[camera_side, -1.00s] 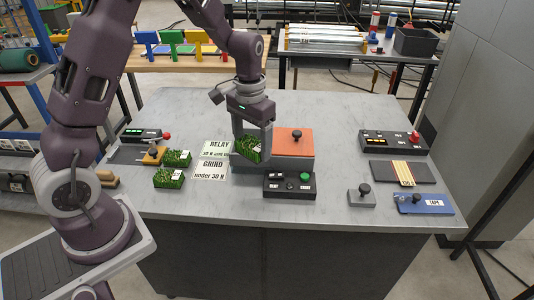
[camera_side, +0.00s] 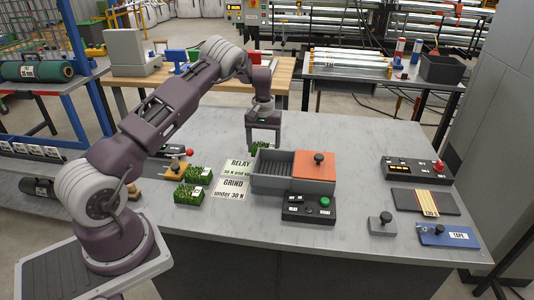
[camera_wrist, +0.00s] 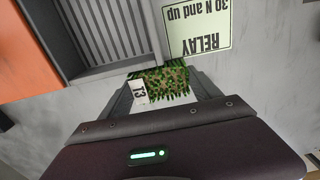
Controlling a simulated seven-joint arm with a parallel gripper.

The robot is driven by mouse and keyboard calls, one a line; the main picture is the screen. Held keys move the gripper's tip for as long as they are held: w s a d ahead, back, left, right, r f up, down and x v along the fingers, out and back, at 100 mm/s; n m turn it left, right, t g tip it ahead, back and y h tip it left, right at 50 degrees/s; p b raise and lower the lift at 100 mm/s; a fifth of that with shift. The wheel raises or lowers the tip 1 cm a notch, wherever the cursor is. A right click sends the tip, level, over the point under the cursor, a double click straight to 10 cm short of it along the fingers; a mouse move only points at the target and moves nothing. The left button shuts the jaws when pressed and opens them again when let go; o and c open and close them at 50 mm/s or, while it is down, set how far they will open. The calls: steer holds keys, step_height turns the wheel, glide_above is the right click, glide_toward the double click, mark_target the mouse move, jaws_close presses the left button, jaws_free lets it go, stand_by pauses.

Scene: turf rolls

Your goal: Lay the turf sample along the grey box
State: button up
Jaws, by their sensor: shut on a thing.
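The turf sample, green with a white tag reading T3, shows in the wrist view (camera_wrist: 170,78). My gripper (camera_side: 264,147) is shut on it, with a finger at each end. In the side view they are at the back of the grey box (camera_side: 262,184), which hides most of the turf. In the wrist view the turf is beside the outer edge of the box wall (camera_wrist: 108,68). I cannot tell whether it touches the wall or the table. The box has a ribbed open part on the left and an orange cover (camera_side: 314,174) with a black knob on the right.
Two other turf pieces (camera_side: 199,174) (camera_side: 189,195) lie left of the box, near the RELAY (camera_side: 238,167) and GRIND (camera_side: 231,188) cards. A black control box (camera_side: 307,208) stands in front. Black panels, a grey knobbed block (camera_side: 382,225) and a blue plate lie right.

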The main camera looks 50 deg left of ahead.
steer(key=shift+f, duration=1.3)
steer(key=o, duration=1.5)
steer(key=shift+f, duration=0.1)
steer(key=shift+c, duration=0.2)
